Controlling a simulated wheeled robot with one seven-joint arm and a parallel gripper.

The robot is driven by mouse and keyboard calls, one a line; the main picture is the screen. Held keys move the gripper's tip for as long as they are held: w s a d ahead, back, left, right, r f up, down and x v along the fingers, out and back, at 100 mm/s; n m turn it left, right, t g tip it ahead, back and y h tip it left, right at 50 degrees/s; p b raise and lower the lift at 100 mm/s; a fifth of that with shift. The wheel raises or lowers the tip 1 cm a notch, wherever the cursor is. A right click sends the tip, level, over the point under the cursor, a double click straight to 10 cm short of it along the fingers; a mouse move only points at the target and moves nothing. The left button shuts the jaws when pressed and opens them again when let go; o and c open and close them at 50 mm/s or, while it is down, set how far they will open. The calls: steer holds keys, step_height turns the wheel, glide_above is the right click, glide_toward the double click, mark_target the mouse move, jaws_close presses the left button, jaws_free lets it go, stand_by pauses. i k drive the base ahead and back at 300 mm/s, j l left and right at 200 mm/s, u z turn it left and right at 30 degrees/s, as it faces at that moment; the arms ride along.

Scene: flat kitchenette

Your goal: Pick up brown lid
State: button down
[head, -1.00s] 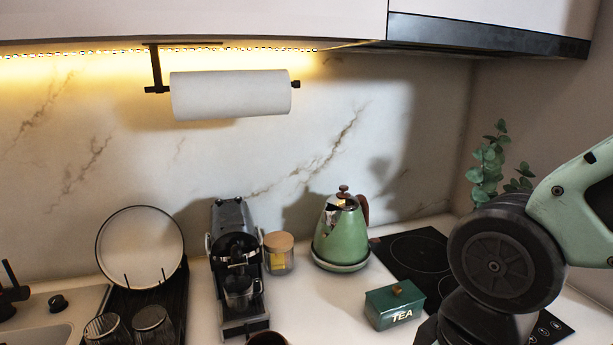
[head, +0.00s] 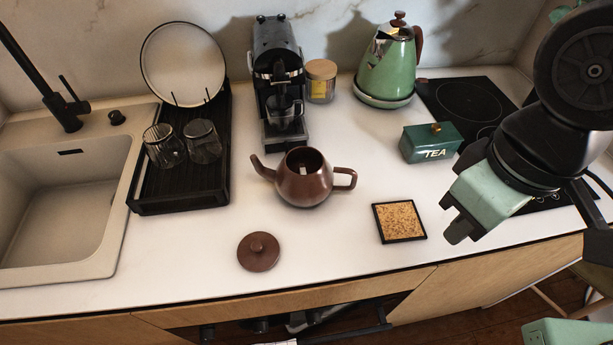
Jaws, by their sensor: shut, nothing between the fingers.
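The brown lid (head: 258,252) is round with a small knob on top. It lies flat on the white counter near its front edge, left of centre in the head view. A brown teapot (head: 303,178) without its lid stands behind it to the right, its top open. My gripper (head: 451,222) is at the right, over the counter and well to the right of the lid. Its dark fingertips point down and left, and they are shut and empty. Nothing hides the lid.
A cork trivet (head: 400,222) with a black frame lies between teapot and gripper. A green tea box (head: 431,142), a kettle (head: 390,62) and a coffee machine (head: 278,85) stand behind. A black drying rack (head: 185,165) with glasses is left. Counter around the lid is clear.

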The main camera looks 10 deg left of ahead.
mark_target(258, 251)
steer(key=j+u, duration=0.1)
steer(key=u, duration=0.25)
steer(key=j+u, duration=0.1)
steer(key=u, duration=0.3)
steer(key=j+u, duration=0.1)
steer(key=u, duration=0.25)
steer(key=j, duration=1.6)
steer(key=i+z, duration=0.05)
